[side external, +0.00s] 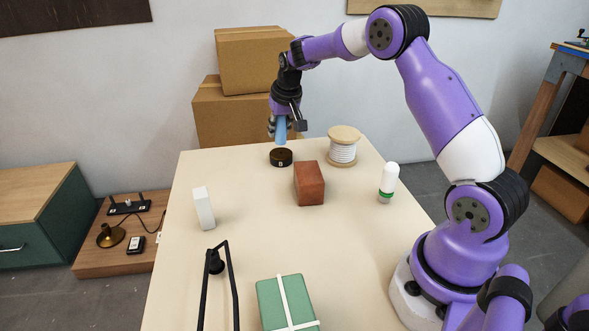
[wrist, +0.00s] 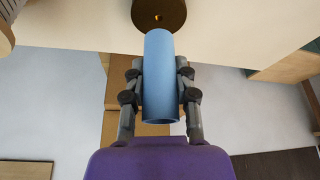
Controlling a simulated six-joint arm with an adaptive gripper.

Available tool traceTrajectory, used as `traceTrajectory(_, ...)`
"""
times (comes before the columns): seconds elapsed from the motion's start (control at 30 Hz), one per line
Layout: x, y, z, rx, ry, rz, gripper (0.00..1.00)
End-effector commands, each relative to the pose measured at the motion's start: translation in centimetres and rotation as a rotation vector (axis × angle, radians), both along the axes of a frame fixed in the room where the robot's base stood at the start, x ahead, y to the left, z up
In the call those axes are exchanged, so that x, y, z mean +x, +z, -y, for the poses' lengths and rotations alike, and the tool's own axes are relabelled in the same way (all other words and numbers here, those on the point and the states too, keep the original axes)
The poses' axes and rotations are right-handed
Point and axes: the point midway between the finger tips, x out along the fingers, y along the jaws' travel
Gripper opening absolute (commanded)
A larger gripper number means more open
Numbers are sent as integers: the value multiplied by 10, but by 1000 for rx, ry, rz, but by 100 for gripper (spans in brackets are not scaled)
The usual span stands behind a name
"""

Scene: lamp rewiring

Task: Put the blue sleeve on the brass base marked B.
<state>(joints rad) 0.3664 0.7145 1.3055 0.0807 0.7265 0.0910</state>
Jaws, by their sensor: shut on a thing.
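The blue sleeve (side external: 281,131) is a smooth hollow tube, held upright in my gripper (side external: 280,122) over the back part of the table. The dark round base marked B (side external: 281,158) sits on the table directly below it. In the wrist view the sleeve (wrist: 160,85) is between both fingers of my gripper (wrist: 160,72), which are shut on it. Its far end overlaps the near edge of the base (wrist: 159,14), whose small bright centre still shows.
A red-brown block (side external: 309,184) and a white spool (side external: 343,148) stand right of the base. A white block (side external: 203,208), a white-green bottle (side external: 388,183), a black frame (side external: 231,280) and a green box (side external: 287,303) are also on the table. Cardboard boxes (side external: 240,115) stand behind.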

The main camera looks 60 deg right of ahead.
Motion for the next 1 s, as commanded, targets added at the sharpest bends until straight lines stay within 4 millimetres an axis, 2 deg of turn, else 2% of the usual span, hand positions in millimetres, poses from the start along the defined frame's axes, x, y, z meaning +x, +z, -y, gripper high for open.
traceTrajectory(0.03,-1,-11,-1,2,0,-6,14)
traceTrajectory(0.17,-1,-26,-1,1,0,-3,14)
traceTrajectory(0.57,-1,-31,-1,1,0,-2,14)
traceTrajectory(0.6,0,-30,-1,0,0,-1,51)
traceTrajectory(0.63,0,-30,-1,0,0,-1,61)
traceTrajectory(1.0,0,-29,-1,0,0,0,61)
